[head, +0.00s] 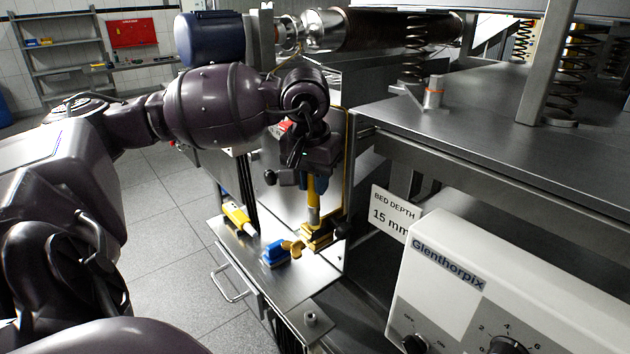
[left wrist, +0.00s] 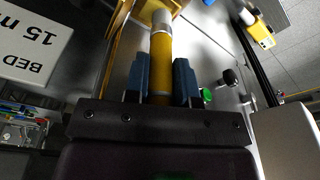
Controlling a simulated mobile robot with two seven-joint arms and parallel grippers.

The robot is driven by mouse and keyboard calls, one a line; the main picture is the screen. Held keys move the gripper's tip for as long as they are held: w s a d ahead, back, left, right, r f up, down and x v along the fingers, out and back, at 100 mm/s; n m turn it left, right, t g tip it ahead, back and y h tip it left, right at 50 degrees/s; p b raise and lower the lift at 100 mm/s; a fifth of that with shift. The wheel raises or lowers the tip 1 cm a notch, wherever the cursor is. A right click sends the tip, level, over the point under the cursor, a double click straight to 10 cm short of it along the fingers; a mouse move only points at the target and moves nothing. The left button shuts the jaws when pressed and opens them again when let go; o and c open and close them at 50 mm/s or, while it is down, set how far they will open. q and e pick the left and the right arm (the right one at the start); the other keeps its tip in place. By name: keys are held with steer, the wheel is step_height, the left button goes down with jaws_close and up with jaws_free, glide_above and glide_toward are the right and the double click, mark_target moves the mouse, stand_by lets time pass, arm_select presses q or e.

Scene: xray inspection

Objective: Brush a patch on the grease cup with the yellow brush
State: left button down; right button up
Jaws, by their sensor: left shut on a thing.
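My left gripper (head: 312,180) hangs over a low metal shelf and points down. Its blue fingers are shut on the yellow handle of the yellow brush (head: 313,190). In the left wrist view the handle (left wrist: 161,70) sits between the two fingers (left wrist: 161,80), with a silver ferrule beyond it. The brush points down at a brass-coloured piece (head: 318,238), which may be the grease cup. I cannot tell whether the bristles touch it. A smaller brass-coloured piece (head: 292,247) lies left of it. My right gripper is not in view.
A blue object (head: 275,252) and a yellow-and-white one (head: 237,216) lie on the shelf (head: 290,285). The Glenthorpix control box (head: 450,270) and the bed depth sign (head: 388,213) stand to the right.

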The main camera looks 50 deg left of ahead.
arm_select(q)
steer(key=shift+d, duration=0.15)
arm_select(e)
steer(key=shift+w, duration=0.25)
arm_select(q)
steer(key=shift+d+f+b, duration=0.1)
steer(key=shift+d+b, duration=0.2)
steer(key=shift+d, duration=0.6)
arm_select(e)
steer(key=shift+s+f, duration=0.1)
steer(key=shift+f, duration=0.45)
arm_select(q)
steer(key=shift+s, duration=0.1)
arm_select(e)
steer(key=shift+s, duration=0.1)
arm_select(q)
step_height(320, 180, up, 7)
steer(key=p, duration=0.1)
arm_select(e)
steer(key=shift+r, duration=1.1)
